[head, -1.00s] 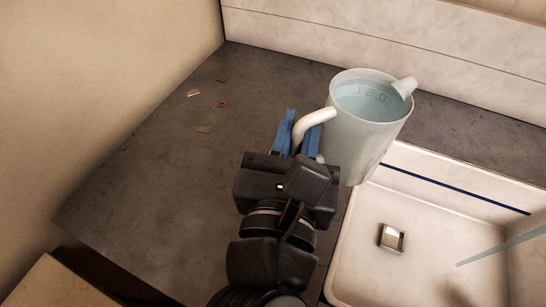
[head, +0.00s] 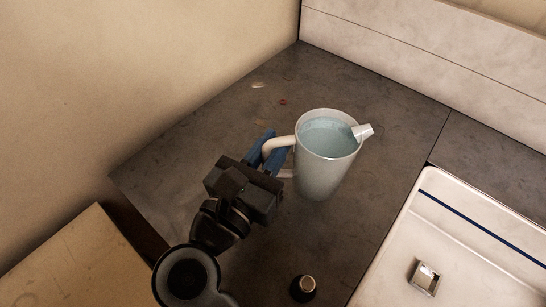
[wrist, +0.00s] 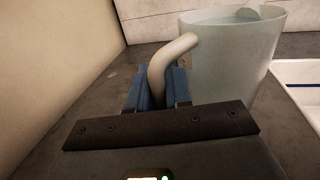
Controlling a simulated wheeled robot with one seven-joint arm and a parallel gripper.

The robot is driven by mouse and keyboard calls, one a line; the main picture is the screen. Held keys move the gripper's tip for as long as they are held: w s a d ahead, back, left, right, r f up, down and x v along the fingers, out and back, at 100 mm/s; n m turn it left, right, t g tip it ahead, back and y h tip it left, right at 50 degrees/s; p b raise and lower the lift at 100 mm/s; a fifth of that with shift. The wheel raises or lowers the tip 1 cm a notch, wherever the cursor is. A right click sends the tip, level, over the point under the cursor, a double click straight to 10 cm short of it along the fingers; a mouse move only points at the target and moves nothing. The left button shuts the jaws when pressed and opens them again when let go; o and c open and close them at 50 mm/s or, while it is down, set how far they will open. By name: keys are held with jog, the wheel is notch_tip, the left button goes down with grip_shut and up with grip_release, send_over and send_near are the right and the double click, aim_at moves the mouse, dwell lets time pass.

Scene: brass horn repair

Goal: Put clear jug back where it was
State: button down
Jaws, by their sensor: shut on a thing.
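The clear jug (head: 322,172) is a tall, pale translucent jug with bluish liquid in it, a spout on its right and a white handle on its left. In the head view it is upright over the dark counter (head: 390,135), left of the sink. I cannot tell whether its base touches the counter. My gripper (head: 271,150) is shut on the jug's handle with its blue fingers. The wrist view also shows the jug (wrist: 232,60) and its handle between the fingers (wrist: 158,88); the jug's lower part is hidden there.
The white sink (head: 462,240) with a square metal drain (head: 426,278) is at the right. A small dark cylinder with a shiny top (head: 303,288) stands near the front. Small scraps (head: 283,102) lie behind the jug. Walls bound the counter at the left and back.

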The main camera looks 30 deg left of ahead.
jog(key=shift+f, duration=1.65)
jog(key=shift+f, duration=0.15)
jog(key=c, duration=1.1)
grip_release()
jog(key=shift+o, duration=0.2)
jog(key=s, duration=0.4)
jog(key=s+b, duration=0.1)
jog(key=s, duration=0.3)
jog(key=s+b, duration=0.1)
jog(key=s, duration=0.3)
jog(key=shift+d, duration=0.4)
